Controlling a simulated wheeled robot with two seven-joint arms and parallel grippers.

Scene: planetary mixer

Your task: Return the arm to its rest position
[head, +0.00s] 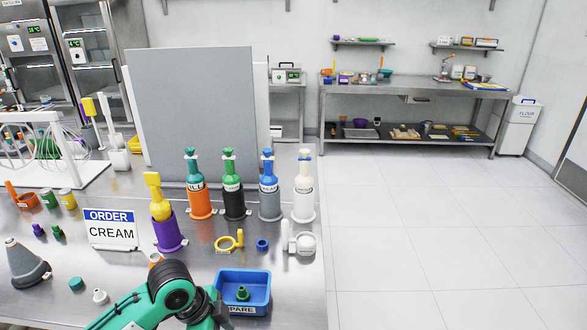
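My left arm (172,292), green with black joints, comes in at the bottom left over the front of the steel table. Its elbow is bent and the arm goes down out of the picture beside a blue bin, so its gripper is hidden below the edge. My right arm and gripper do not show. A sign (110,228) on the table reads "ORDER CREAM".
A blue bin (262,287) holding a green nozzle stands right of the arm. A purple holder (168,234) and grey cone (26,266) are left. Floor right is clear.

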